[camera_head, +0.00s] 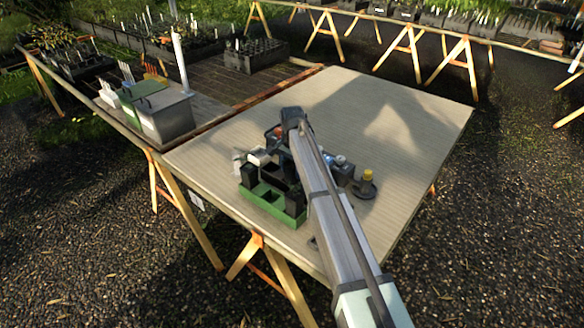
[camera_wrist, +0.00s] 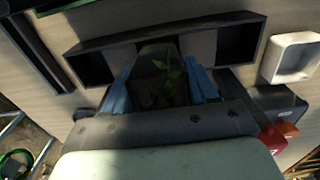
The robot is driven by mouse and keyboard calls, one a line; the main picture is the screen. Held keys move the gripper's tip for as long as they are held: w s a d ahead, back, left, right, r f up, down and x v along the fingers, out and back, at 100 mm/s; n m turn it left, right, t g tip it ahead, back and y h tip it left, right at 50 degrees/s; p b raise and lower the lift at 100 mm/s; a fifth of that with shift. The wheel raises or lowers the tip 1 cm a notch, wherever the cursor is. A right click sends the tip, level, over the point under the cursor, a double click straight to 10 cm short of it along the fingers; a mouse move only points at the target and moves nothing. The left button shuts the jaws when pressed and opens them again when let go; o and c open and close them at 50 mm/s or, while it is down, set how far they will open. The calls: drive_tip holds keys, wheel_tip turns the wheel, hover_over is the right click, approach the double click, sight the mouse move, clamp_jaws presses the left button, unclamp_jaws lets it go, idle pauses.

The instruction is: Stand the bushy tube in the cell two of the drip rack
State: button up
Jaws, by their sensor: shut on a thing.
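My gripper (camera_wrist: 160,90) is shut on a dark square tube (camera_wrist: 150,55) with a small green leafy plant (camera_wrist: 172,72) inside. Its blue fingers press the tube from both sides. A dark rack with open compartments (camera_wrist: 92,62) lies close around the tube's far side in the wrist view. I cannot tell whether the tube's foot is inside a cell or above it. In the head view, a green tray with square cells (camera_head: 262,203) stands near the table's front edge, with dark tubes in it. My arm hides the gripper and held tube there. Cell numbers are not readable.
A white square pot (camera_wrist: 292,58) lies right of the gripper in the wrist view. In the head view, a yellow-topped item (camera_head: 368,176) stands right of my arm. The table (camera_head: 400,120) is clear at the back and right. A grey bin (camera_head: 165,115) stands on the left bench.

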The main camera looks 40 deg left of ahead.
drive_tip(key=shift+f, duration=0.15)
drive_tip(key=o, duration=1.2)
wheel_tip(320, 180, up, 14)
drive_tip(key=shift+f, duration=0.1)
drive_tip(key=shift+w, duration=0.1)
idle(0.3)
